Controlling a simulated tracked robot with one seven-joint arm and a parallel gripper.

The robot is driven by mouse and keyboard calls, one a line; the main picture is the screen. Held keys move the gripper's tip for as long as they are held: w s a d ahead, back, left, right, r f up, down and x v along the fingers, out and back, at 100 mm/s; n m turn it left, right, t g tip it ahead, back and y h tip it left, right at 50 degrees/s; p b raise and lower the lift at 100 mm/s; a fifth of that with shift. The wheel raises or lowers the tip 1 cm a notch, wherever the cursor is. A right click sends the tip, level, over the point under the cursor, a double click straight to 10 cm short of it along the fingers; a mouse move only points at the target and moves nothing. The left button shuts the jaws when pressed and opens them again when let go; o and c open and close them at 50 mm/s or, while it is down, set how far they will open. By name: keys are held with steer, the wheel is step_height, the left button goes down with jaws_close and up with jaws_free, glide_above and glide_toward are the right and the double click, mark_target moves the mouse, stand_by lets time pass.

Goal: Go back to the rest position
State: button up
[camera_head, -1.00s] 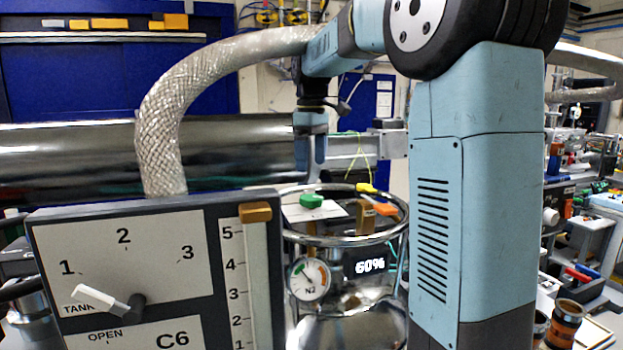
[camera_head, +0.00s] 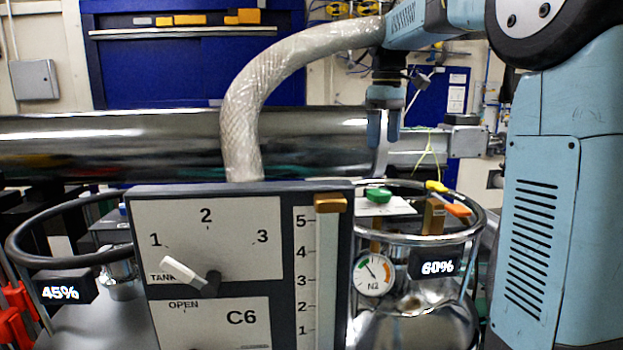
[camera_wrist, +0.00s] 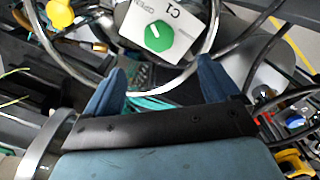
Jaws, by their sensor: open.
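My gripper (camera_head: 384,128) hangs pointing down in the head view, in front of the shiny horizontal pipe and above the vessel marked 60%. Its two blue fingers are apart, with nothing visible between them. In the wrist view my gripper (camera_wrist: 160,88) shows both fingertips spread. Beyond them is a white plate marked C1 with a green knob (camera_wrist: 159,36). The same green knob (camera_head: 378,195) shows in the head view on top of the vessel, below and slightly left of the fingers.
A panel (camera_head: 240,188) marked C6 stands in front, with a braided hose (camera_head: 243,120) above it. The vessel (camera_head: 415,325) has a gauge, a 60% display and a metal ring. Another ringed vessel (camera_head: 95,325) reads 45%. The long pipe (camera_head: 100,140) runs behind.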

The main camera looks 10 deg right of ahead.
steer(key=s+f+m+t, duration=0.1)
steer(key=s+f+m, duration=0.1)
steer(key=s+f, duration=0.3)
steer(key=s+f+m+t, duration=0.2)
steer(key=s+f, duration=0.3)
steer(key=s, duration=0.8)
steer(key=s+a+f+m+t, duration=0.1)
steer(key=s+f+m, duration=0.3)
steer(key=s, duration=0.5)
steer(key=shift+s+f+t, duration=0.35)
steer(key=shift+f+t, duration=0.35)
